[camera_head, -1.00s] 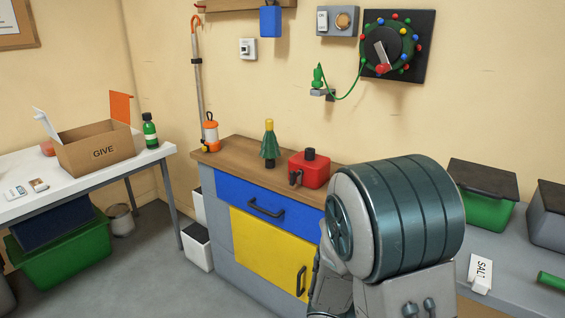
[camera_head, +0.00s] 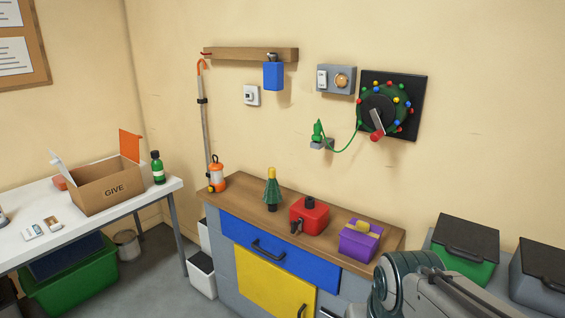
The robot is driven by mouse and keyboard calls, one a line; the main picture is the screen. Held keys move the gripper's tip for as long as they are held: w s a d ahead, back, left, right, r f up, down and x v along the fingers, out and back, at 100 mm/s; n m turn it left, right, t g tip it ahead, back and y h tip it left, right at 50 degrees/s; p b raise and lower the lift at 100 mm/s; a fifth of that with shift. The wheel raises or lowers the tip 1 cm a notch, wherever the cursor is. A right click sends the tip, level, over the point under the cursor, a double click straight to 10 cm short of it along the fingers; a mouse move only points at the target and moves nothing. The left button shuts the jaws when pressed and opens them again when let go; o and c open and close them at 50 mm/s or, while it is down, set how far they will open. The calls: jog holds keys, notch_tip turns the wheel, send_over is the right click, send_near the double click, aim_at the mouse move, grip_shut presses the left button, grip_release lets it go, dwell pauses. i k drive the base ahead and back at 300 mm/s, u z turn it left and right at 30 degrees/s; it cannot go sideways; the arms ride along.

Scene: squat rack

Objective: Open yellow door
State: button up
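The yellow door (camera_head: 270,282) is the lower front of a grey cabinet with a wooden top, below a blue drawer (camera_head: 280,252) with a dark handle. The door looks shut. Its dark vertical handle (camera_head: 302,311) shows near the door's right edge, at the bottom of the picture, and is partly cut off. My arm is at the lower right, to the right of the door.
On the wooden top (camera_head: 240,198) stand an orange lantern, a small tree, a red can (camera_head: 309,216) and a purple box (camera_head: 360,240). A white table (camera_head: 110,225) with a GIVE box is at left.

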aim_at(281, 293)
jog(key=z, duration=0.05)
jog(key=k, duration=0.65)
jog(key=u, duration=0.55)
jog(key=i, duration=1.05)
jog(key=z, duration=0.5)
